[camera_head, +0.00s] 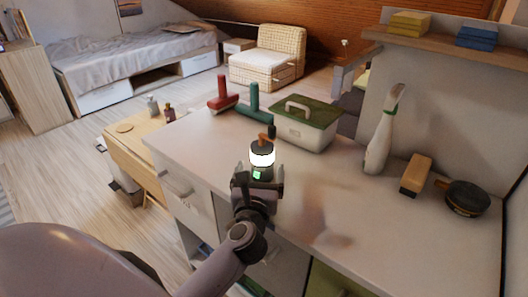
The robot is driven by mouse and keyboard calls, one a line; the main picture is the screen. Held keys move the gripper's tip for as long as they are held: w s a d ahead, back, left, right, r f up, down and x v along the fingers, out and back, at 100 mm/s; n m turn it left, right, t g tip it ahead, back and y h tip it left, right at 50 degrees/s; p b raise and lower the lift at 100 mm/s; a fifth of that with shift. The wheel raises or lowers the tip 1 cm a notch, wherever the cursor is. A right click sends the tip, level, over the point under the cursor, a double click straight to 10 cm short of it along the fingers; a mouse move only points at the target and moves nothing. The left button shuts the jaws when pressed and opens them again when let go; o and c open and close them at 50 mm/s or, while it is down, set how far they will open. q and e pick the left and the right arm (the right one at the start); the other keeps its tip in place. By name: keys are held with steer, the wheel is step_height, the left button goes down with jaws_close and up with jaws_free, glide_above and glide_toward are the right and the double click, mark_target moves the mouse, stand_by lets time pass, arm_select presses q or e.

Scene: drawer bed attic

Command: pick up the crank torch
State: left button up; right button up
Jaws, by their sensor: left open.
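What appears to be the crank torch (262,154) stands upright on the white worktop. It has a bright white lit band, a dark top with an orange-brown part, and a green patch low on its body. My left gripper (258,180) is open at the near side of the torch. Its fingers show left and right of the torch's lower part, which is partly hidden by the gripper. I cannot tell whether the fingers touch it. My right gripper is not in view.
Behind the torch are a green-lidded box (303,124), a red tool (222,99) and a green tool (254,107). To the right stand a white bottle (380,138), a wooden block (415,176) and a dark round object (467,198). The worktop (335,190) right of the gripper is clear.

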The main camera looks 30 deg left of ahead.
mark_target(263, 154)
arm_select(q)
steer(key=shift+w+a, duration=0.15)
steer(key=shift+w, duration=0.1)
steer(key=shift+w+a+r, duration=0.15)
steer(key=shift+w+a, duration=0.1)
steer(key=shift+w, duration=0.2)
steer(key=shift+w+a+r, duration=0.1)
steer(key=shift+w+a, duration=0.15)
steer(key=shift+w, duration=0.2)
steer(key=x, duration=0.1)
steer(key=p+x, duration=0.1)
steer(key=x, duration=0.1)
steer(key=shift+w+r, duration=0.15)
steer(key=shift+r, duration=0.15)
steer(key=shift+w+a, duration=0.4)
steer(key=shift+w, duration=0.2)
steer(key=shift+c, duration=0.4)
steer(key=c, duration=1.1)
steer(key=shift+r, duration=0.1)
